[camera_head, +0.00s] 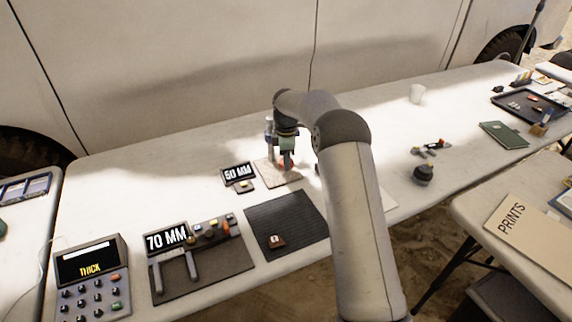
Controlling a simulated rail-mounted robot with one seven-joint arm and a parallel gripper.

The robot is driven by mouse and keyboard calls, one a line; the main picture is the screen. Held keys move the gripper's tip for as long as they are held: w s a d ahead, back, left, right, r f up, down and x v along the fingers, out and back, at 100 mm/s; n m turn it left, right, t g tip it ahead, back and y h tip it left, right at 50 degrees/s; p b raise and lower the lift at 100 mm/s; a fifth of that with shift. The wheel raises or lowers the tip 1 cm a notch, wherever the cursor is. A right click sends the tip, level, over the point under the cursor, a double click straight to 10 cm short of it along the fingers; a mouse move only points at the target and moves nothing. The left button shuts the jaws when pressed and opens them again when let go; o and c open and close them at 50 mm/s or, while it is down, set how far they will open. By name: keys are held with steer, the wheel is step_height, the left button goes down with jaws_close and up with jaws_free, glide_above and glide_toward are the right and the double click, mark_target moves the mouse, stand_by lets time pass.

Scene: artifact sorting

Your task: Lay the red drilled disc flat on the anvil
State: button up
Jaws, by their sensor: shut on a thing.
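My gripper (286,150) points down over the far middle of the table, above a tan board (272,180). It is shut on a small red piece (286,161), which looks like the red drilled disc. The disc's hole and exact tilt are too small to make out. A grey upright gauge stand (269,130) rises just left of my gripper. The anvil cannot be clearly told apart there; my gripper and arm hide part of that spot. I cannot tell whether the disc touches anything below.
A "50 MM" display (238,172) stands left of the board. Nearer are a dark mat (305,212) with a brown piece (277,241), a "70 MM" caliper (175,270), several small pieces and a keypad reading "THICK" (90,268). A dark round object (423,175) stands right.

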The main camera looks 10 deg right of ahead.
mark_target(286, 173)
steer(key=shift+w+f, duration=0.2)
steer(key=shift+f, duration=0.1)
steer(key=shift+f+p, duration=0.3)
steer(key=shift+f, duration=1.2)
steer(key=shift+f, duration=0.2)
steer(key=o, duration=1)
